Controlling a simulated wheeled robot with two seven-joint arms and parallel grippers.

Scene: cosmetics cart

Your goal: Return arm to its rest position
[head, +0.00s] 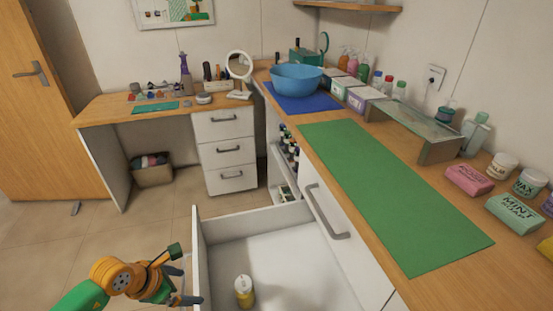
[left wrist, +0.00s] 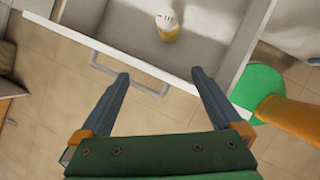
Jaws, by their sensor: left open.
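My left gripper (head: 180,283) is at the lower left in the head view, beside the left wall of the open drawer. In the left wrist view its two fingers (left wrist: 158,95) are spread apart with nothing between them. The white drawer (head: 285,262) is pulled out and also shows in the left wrist view with its handle (left wrist: 128,73). A yellow bottle with a white top (head: 244,291) stands in the drawer, apart from my gripper; it also shows in the left wrist view (left wrist: 168,28). My right gripper is not seen for certain; a green and orange arm part (left wrist: 285,110) shows at the right there.
A wooden counter (head: 460,258) with a green mat (head: 385,190) runs along the right. A blue bowl (head: 297,77) sits on a blue mat (head: 300,104). Soaps and jars stand along the wall. A vanity desk (head: 108,115) is at the back left.

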